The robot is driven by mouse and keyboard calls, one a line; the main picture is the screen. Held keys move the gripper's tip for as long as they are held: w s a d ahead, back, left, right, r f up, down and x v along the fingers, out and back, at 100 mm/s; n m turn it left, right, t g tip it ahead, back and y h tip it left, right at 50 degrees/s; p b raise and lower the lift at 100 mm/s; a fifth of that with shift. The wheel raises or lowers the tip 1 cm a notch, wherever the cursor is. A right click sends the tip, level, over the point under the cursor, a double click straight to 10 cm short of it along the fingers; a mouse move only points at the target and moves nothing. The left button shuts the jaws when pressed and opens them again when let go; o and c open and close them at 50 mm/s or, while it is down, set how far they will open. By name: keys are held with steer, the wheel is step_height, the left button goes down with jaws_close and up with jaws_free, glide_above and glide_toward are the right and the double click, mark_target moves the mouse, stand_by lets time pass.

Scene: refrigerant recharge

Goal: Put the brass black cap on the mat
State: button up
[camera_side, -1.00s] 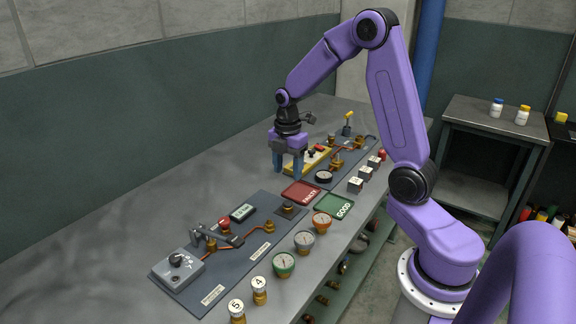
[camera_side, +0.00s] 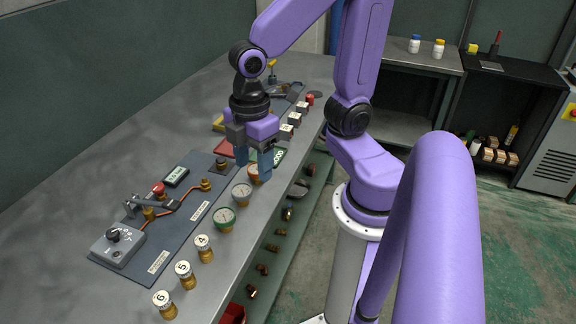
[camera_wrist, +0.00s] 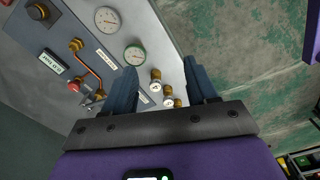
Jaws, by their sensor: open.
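I cannot pick out a brass and black cap for certain.
A grey board (camera_side: 180,215) carries a switch box (camera_side: 117,245), copper pipe and a red knob (camera_side: 159,189). Numbered brass pieces (camera_side: 184,273) line the bench edge.

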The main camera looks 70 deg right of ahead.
steer(key=s+m, duration=0.1)
steer(key=s, duration=0.6)
steer(key=shift+d, duration=0.15)
steer(key=shift+r, duration=0.1)
stand_by(0.9)
